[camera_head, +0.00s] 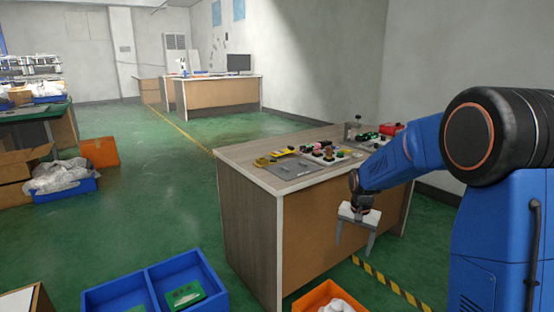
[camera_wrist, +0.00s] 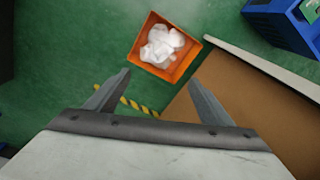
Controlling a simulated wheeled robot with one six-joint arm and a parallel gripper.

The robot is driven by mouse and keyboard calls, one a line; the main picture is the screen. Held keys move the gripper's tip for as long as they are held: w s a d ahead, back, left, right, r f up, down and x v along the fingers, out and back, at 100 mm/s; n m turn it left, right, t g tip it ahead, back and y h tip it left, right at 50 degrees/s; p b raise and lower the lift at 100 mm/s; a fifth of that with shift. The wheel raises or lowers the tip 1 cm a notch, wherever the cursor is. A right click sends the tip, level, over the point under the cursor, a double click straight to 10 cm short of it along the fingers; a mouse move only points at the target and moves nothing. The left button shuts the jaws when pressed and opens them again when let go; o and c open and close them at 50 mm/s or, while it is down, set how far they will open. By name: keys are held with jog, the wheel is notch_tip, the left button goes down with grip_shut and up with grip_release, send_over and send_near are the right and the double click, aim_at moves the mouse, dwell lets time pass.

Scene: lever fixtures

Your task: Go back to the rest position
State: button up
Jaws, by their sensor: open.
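My gripper (camera_head: 354,238) hangs from my blue arm at the right of the head view, in front of the near side of the wooden table (camera_head: 247,200) and below its top. Its two fingers are spread apart with nothing between them. In the wrist view my gripper (camera_wrist: 160,88) points down past the table's side towards the green floor, its fingers open and empty.
An orange bin (camera_wrist: 184,72) with white bags stands on the floor beyond the fingertips. Blue crates (camera_head: 150,287) stand to its left in the head view. Small fixtures (camera_head: 325,153) and a grey plate (camera_head: 293,168) lie on the tabletop. Open floor lies left of the table.

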jog(key=s+d+r+n+t, duration=0.1)
jog(key=s+r+n, duration=0.1)
jog(key=s+r, duration=0.65)
jog(key=s+r+n+t, duration=0.1)
jog(key=s+r, duration=0.4)
jog(key=s, duration=0.7)
jog(key=s+n+t, duration=0.1)
jog(key=s+n, duration=0.2)
jog(key=s, duration=1.6)
jog(key=shift+s+d+f+t, duration=0.2)
jog(key=shift+d+f+t, duration=0.1)
jog(key=shift+d+t, duration=0.1)
